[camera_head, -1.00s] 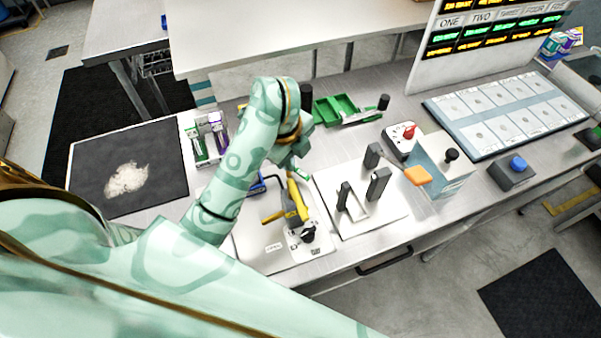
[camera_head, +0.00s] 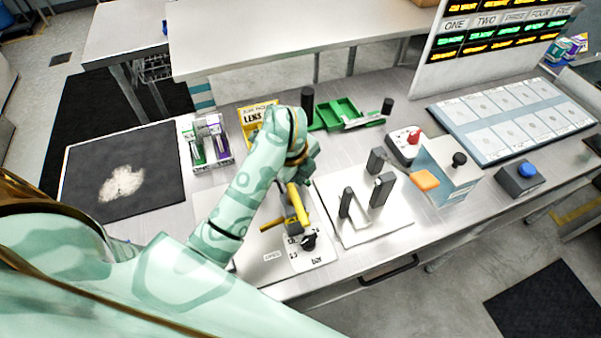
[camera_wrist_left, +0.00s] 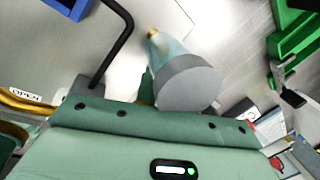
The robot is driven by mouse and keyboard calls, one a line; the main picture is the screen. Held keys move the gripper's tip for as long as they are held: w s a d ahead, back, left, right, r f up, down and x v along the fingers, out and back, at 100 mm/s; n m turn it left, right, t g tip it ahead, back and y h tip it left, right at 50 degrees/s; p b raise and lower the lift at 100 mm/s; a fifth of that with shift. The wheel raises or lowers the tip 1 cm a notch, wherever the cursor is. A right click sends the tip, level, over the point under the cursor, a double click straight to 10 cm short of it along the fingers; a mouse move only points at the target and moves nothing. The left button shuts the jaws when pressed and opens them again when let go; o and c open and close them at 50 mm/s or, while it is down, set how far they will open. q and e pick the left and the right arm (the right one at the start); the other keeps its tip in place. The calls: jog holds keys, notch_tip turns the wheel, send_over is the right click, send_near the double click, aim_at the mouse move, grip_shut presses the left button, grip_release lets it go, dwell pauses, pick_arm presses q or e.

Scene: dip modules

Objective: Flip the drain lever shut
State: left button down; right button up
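A valve unit with yellow parts stands on a pale plate (camera_head: 250,262) at the bench's front. A thick yellow piece (camera_head: 299,204) rises beside a black knob (camera_head: 309,242). A thin yellow bar (camera_head: 271,225) points left; I cannot tell for sure which is the drain lever. My left gripper (camera_head: 305,165) is just above and behind the thick yellow piece; its fingers are hidden. In the left wrist view, a yellow bent part (camera_wrist_left: 20,103) lies beside an "OPEN" label (camera_wrist_left: 25,95). A clear bluish cone with a grey end (camera_wrist_left: 188,88) is in front of the gripper housing. My right gripper is out of view.
A plate with black posts (camera_head: 381,190) stands just right of the unit. Green trays (camera_head: 335,112) and a yellow lens box (camera_head: 256,115) are behind. A dark mat (camera_head: 90,190) lies left. In the wrist view, a black bent rod (camera_wrist_left: 118,45) is close to the housing.

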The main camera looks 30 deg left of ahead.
pick_arm(q)
jog(key=shift+s+r+m+p, duration=0.1)
jog(key=shift+s+m+p, duration=0.1)
jog(key=shift+m+p, duration=0.2)
jog(key=shift+s+m, duration=0.1)
jog(key=shift+m, duration=0.5)
jog(key=shift+a, duration=0.1)
jog(key=c, duration=1.5)
grip_release()
jog(key=p+v, duration=0.8)
jog(key=v, duration=0.8)
jog(key=shift+a, duration=0.3)
